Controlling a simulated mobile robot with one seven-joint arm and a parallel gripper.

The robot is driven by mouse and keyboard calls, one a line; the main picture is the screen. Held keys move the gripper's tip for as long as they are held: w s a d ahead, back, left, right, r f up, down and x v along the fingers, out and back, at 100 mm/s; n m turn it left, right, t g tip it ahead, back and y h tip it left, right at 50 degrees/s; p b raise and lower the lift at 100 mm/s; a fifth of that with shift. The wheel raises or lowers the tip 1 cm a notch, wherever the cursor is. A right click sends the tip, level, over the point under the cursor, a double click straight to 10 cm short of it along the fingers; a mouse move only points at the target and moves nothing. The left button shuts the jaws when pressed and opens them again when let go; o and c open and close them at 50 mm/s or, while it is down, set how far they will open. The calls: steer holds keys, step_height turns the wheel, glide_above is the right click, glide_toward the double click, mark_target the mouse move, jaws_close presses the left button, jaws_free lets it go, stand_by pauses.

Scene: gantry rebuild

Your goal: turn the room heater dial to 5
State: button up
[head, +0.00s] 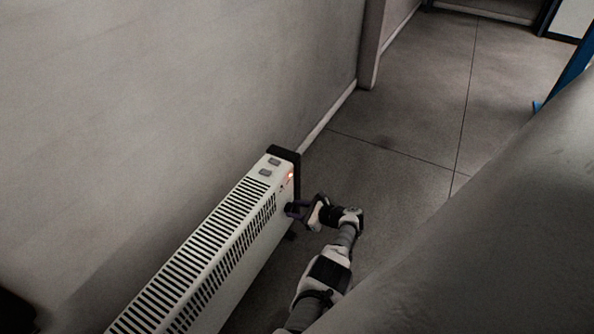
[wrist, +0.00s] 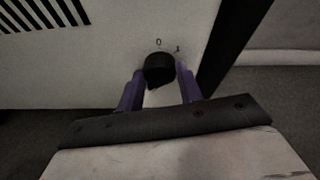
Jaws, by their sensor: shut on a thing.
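The room heater (head: 205,262) is a long white unit with black slotted vents, standing along the wall. Its dial (wrist: 159,69) is a black round knob on the white panel (wrist: 115,60) in the wrist view. The marks 0 and 1 show above the dial; other marks are hidden by the dial and fingers. My gripper (wrist: 160,78) has its two purple fingers on either side of the dial, shut on it. In the head view my gripper (head: 293,209) reaches the heater's right end, and the dial is hidden there.
Two grey switches (head: 269,167) sit on the heater's top, near a lit red light (head: 290,176). The heater's black end cap (head: 284,152) is close by. Bare floor (head: 400,150) lies right of the heater. A large grey surface (head: 500,240) fills the lower right.

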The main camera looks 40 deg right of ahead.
steer(key=o, duration=1)
steer(key=shift+s, duration=0.1)
steer(key=p+v, duration=0.4)
steer(key=v, duration=0.9)
steer(key=shift+s+d, duration=0.25)
steer(key=shift+s, duration=0.05)
steer(key=shift+r, duration=0.1)
